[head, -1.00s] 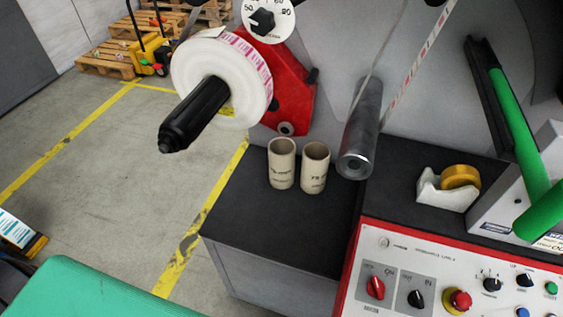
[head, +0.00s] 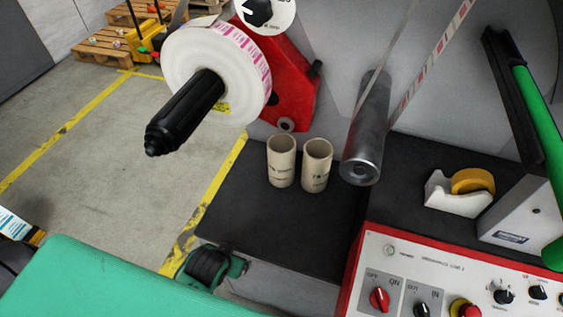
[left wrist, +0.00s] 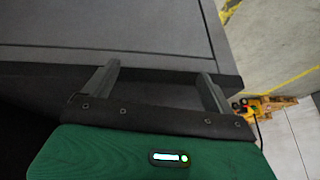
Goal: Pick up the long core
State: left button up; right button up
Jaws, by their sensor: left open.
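Two tan cardboard cores stand upright side by side on the black machine top, the left core (head: 281,161) and the right core (head: 316,165). They look about the same height from here, so I cannot tell which is the long one. My left gripper (left wrist: 160,75) is open and empty in the left wrist view, facing a dark grey cabinet surface. In the head view its black and green housing (head: 208,267) shows at the machine's front left edge, below and apart from the cores. No core shows in the left wrist view. My right gripper is out of view.
A black spindle (head: 186,112) with a white label roll (head: 240,75) juts out above and left of the cores. A steel roller (head: 366,130) is close on their right. A tape dispenser (head: 458,190) and red-edged control panel (head: 405,272) lie further right. The black top (head: 285,225) before the cores is clear.

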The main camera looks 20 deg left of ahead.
pick_arm(q)
notch_tip(320, 180, up, 6)
jog(key=w+a+f+t, duration=0.1)
jog(key=w, duration=0.1)
jog(key=m+t+h, duration=0.1)
jog(key=t+h, duration=0.3)
jog(key=t, duration=0.7)
send_near(275, 163)
jog(key=w, duration=0.4)
jog(key=w+d, duration=0.1)
jog(key=w, duration=0.2)
jog(key=w+d+p, duration=0.1)
jog(key=w, duration=0.1)
jog(key=shift+w+f, duration=0.15)
jog(key=shift+f, duration=0.05)
jog(key=shift+w+r, duration=0.2)
jog(key=shift+w, duration=0.25)
jog(key=w, duration=0.2)
jog(key=w+p, duration=0.1)
jog(key=shift+w+d+r, duration=0.15)
jog(key=shift+w+d, duration=0.05)
jog(key=shift+d, duration=0.05)
jog(key=shift+w+d, duration=0.1)
jog(key=shift+w, duration=0.4)
jog(key=shift+c, duration=0.7)
jog(key=c, duration=0.7)
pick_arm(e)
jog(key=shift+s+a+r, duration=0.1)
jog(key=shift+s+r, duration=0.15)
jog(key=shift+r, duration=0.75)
